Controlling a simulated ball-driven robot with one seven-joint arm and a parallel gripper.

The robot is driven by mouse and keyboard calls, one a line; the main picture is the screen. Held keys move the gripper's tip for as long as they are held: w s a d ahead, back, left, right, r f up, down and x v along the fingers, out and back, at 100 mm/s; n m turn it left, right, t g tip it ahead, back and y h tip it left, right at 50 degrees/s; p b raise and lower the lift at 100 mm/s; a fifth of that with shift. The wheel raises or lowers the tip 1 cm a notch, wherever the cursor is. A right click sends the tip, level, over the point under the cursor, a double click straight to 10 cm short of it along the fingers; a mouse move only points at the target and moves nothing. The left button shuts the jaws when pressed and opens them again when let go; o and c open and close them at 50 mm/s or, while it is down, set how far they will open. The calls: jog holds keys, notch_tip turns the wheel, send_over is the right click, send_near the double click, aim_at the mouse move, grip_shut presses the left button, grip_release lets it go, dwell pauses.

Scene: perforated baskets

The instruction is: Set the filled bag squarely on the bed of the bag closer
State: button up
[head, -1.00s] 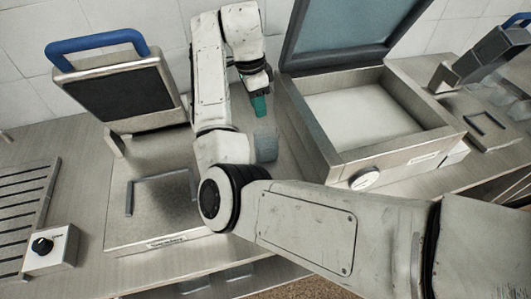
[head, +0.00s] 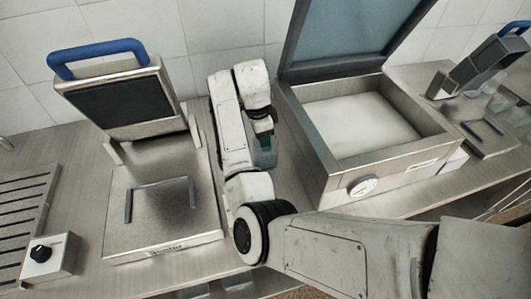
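My gripper (head: 265,142) points down between two machines, with dark green fingertips. It is at a small translucent grey-green thing (head: 267,158) on the counter, which may be the filled bag. The fingertips overlap it in the picture; whether they grip it is hidden. On the left stands a machine with a raised dark plate, a blue handle and a flat steel bed (head: 205,215) carrying a raised angled bracket (head: 160,184). The bed is empty. In the middle is an open chamber machine (head: 330,168) with a glass lid and a dial. Which machine is the bag closer is not certain.
A second blue-handled machine (head: 492,60) stands at the far right, with clear, crumpled things (head: 500,105) near its bed. A slotted rack (head: 20,215) and a box with a black knob (head: 48,254) are at the left. The counter strip between the machines is narrow.

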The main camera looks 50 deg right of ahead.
jog(key=shift+f, duration=0.2)
grip_shut()
dwell(0.4)
